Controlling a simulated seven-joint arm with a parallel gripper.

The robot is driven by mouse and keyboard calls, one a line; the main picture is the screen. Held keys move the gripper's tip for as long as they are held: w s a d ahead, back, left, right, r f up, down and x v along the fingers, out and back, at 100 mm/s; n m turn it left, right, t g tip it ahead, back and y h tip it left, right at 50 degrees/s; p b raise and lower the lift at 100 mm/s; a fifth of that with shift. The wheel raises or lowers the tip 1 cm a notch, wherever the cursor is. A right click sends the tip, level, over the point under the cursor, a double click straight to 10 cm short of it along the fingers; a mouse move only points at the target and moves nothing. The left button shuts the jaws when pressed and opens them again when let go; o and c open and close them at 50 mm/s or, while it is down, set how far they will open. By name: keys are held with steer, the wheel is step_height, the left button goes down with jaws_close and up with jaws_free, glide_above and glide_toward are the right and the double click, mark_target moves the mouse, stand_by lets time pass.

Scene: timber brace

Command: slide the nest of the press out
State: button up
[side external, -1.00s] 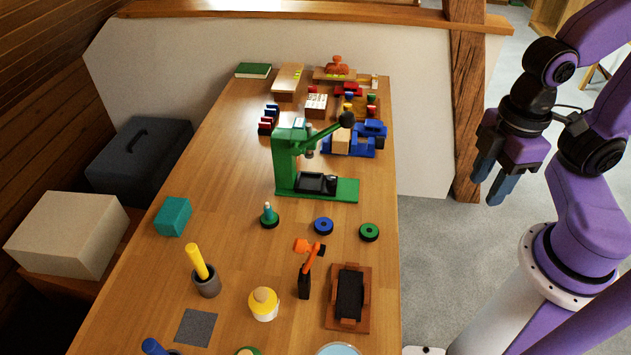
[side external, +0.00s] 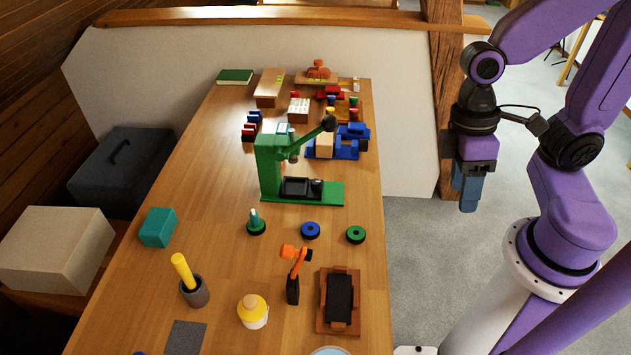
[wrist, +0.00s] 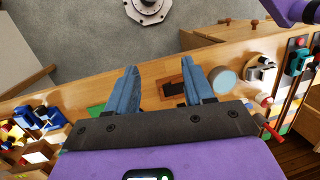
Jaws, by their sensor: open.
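The green press (side external: 270,168) stands upright on the wooden table, with a lever arm ending in a black knob (side external: 329,123) raised to the upper right. Its black nest (side external: 296,187) sits on the green base, in front of the column. My gripper (side external: 468,205) hangs to the right of the table, over the grey floor, well apart from the press. In the wrist view my gripper (wrist: 158,85) has its two blue fingers spread, with nothing between them. A green piece at the left finger in the wrist view may be the press base; I cannot tell.
A blue ring (side external: 310,230), a green ring (side external: 356,235) and a green-based peg (side external: 256,224) stand in front of the press. A blue vise-like object (side external: 350,148) stands close behind it. An orange-topped tool (side external: 293,275) and a brown tray (side external: 323,318) are nearer the camera.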

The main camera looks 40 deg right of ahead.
mark_target(318, 181)
steer(key=w+a+f+m+g+y, duration=0.1)
steer(key=w+f+m+y, duration=0.2)
steer(key=w+m+y, duration=0.35)
steer(key=w+a+f+m+g+y, duration=0.1)
steer(key=w+f+m+g+y, duration=0.2)
steer(key=w+m, duration=0.55)
steer(key=w+d+f+m+t+y, duration=0.1)
steer(key=w+d+f+m+t, duration=0.55)
steer(key=d+m, duration=0.2)
steer(key=w+d+f+m+t+y, duration=0.1)
steer(key=w+d+f+m+t, duration=0.5)
steer(key=m, duration=0.3)
steer(key=shift+t, duration=0.35)
steer(key=x, duration=1.5)
steer(key=shift+w+a+f, duration=0.2)
steer(key=shift+a+f, duration=0.05)
jaws_close()
steer(key=s+d, duration=0.8)
steer(key=shift+s+d, duration=0.1)
steer(key=shift+d, duration=0.05)
